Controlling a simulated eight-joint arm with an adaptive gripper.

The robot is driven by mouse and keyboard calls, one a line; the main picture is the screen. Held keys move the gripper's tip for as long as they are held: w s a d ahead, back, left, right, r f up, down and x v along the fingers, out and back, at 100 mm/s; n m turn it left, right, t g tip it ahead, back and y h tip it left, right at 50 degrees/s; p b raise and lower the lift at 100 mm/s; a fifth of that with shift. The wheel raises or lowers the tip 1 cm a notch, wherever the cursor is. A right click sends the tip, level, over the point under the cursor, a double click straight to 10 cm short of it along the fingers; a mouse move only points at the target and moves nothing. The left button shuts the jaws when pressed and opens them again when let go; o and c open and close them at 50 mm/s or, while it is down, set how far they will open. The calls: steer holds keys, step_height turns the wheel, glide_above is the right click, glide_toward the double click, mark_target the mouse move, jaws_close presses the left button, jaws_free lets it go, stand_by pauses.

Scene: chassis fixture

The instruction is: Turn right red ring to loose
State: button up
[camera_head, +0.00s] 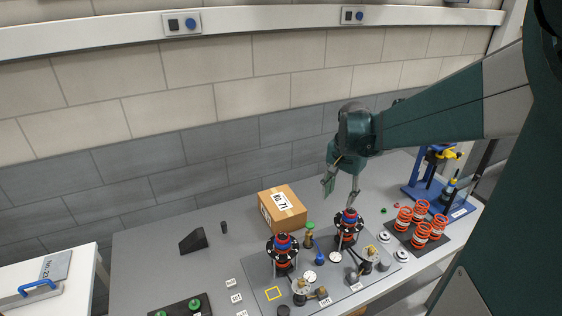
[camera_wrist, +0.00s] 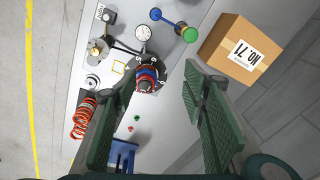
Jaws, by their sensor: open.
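The right fixture stack (camera_head: 346,239) stands upright on the grey plate, with a black disc and red and blue rings near its top. Its red ring (camera_head: 349,216) is small in the head view. The wrist view shows the red ring (camera_wrist: 146,86) from above, beside blue bands. My gripper (camera_head: 340,198) is open and empty, pointing down above this stack. In the wrist view the stack top lies close to the left finger, off-centre in the gap of my gripper (camera_wrist: 158,78). Contact cannot be told. A similar left stack (camera_head: 283,262) stands apart from the gripper.
A cardboard box (camera_head: 282,209) stands behind the stacks. A blue-handled part with a green knob (camera_wrist: 188,33) lies near it. Orange springs (camera_head: 421,235) on a dark tray and a blue stand (camera_head: 428,197) are at the right.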

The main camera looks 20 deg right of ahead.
steer(key=m+p, duration=0.1)
steer(key=m, duration=0.1)
glide_toward(350, 211)
steer(key=shift+w+d+f+m+g+y, duration=0.3)
steer(key=shift+w+d+f+g, duration=0.1)
steer(key=shift+w+f+g, duration=0.1)
steer(key=shift+f, duration=0.1)
steer(key=shift+f+p, duration=0.35)
steer(key=shift+f, duration=3.4)
steer(key=shift+c, duration=0.7)
steer(key=c, duration=0.8)
